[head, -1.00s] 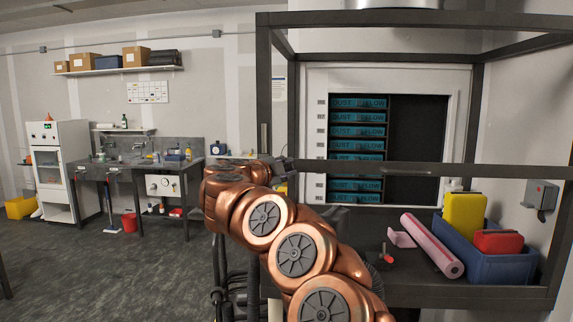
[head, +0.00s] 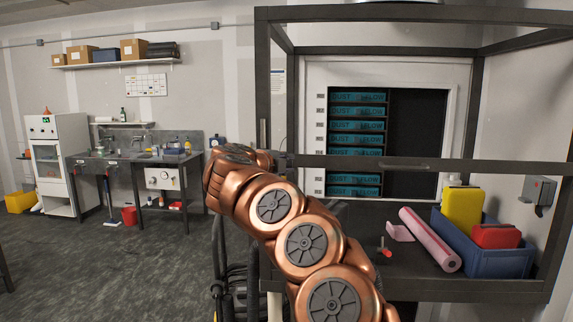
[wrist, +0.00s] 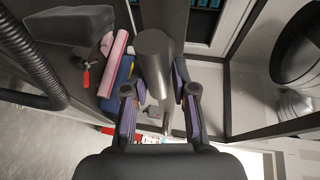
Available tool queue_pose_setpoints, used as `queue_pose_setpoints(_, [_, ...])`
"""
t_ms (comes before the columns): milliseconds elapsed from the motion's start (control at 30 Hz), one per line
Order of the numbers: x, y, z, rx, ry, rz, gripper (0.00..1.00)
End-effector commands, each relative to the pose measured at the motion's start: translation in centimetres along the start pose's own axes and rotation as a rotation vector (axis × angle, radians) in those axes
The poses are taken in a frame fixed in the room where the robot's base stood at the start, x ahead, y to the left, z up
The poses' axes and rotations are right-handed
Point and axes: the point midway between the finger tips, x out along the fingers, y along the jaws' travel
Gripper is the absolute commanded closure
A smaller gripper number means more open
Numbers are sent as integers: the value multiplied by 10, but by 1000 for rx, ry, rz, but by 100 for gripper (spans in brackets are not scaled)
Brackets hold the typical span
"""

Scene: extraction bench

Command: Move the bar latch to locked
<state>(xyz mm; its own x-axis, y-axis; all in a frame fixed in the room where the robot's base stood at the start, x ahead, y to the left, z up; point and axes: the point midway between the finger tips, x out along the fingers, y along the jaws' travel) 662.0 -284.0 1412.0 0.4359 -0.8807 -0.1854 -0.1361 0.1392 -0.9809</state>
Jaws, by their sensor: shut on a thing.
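In the wrist view, a thick dark round bar (wrist: 155,48), which I take to be the bar latch, has its rounded end facing me. Its shaft runs down between the two purple-padded fingers of my gripper (wrist: 160,92). The fingers stand on either side of it, and the gripper is shut on it. The exact contact is partly hidden. In the head view my copper arm reaches to the frame's left post (head: 263,90), and my wrist hides the gripper and most of the latch. I cannot tell the latch's locked or unlocked position.
A dark horizontal rail (head: 460,167) crosses the frame's front. Behind it, the shelf holds a pink roll (head: 430,238), a red-handled item (head: 385,253) and a blue bin (head: 490,257) with yellow and red containers. Open floor (head: 100,265) lies to the left.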

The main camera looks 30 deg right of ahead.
Motion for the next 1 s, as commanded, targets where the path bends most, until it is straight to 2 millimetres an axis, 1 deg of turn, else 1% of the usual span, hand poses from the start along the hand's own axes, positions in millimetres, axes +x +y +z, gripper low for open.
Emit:
queue_pose_setpoints(33, [1, 3, 0, -2, 1, 6, 100])
queue_pose_setpoints(100, [1, 3, 0, -2, 1, 6, 100])
queue_pose_setpoints(133, [1, 3, 0, -2, 1, 6, 72])
queue_pose_setpoints(300, [1, 2, 0, -2, 0, 3, 54])
queue_pose_setpoints(367, [0, 2, 0, -2, 0, 3, 49])
queue_pose_setpoints(667, [-1, 1, 0, -1, -1, 1, 49])
queue_pose_setpoints(767, [-6, 0, 1, -1, -3, 1, 49])
queue_pose_setpoints(867, [-16, 1, 2, -3, -4, 2, 49])
queue_pose_setpoints(967, [-32, 1, 2, -5, -5, 0, 49])
queue_pose_setpoints(1000, [-40, 1, 2, -4, -7, 0, 49])
